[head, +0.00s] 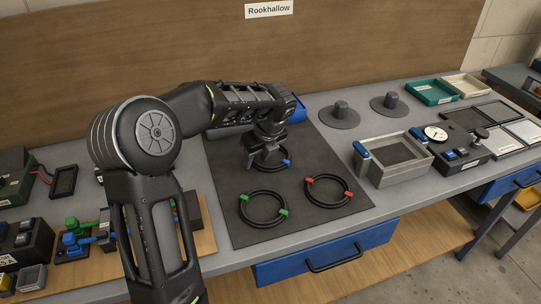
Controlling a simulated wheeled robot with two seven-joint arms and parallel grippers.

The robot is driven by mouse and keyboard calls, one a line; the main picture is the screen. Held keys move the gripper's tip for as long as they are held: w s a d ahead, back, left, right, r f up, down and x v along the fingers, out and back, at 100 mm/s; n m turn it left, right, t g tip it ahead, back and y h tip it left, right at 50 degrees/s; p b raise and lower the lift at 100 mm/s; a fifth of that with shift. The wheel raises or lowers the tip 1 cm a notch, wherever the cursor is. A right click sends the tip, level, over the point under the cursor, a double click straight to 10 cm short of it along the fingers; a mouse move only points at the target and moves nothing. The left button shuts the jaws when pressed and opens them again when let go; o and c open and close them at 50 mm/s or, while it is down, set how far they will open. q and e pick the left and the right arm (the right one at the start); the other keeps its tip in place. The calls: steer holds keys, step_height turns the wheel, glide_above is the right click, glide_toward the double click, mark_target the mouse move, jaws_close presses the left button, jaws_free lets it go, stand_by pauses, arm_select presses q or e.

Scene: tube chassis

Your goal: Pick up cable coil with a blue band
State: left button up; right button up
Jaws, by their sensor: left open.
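The black cable coil with a blue band (286,162) lies towards the back of the dark mat (235,222). My left gripper (266,164) is right over this coil, pointing down, and hides most of it. The jaws are open; I cannot tell whether the fingers are around the cable or above it. In front lie a coil with green bands (263,208) and, to its right, a coil with red bands (328,191). My right gripper is not in view.
To the right stand a grey bin (398,169) and a gauge box (452,150). Two round grey stands (340,116) (391,104) are behind. A blue container (299,108) sits behind the mat, partly hidden by my arm. Tool blocks (75,240) crowd the left.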

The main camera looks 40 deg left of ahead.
arm_select(q)
steer(key=shift+c, duration=0.4)
jaws_close()
stand_by(0.4)
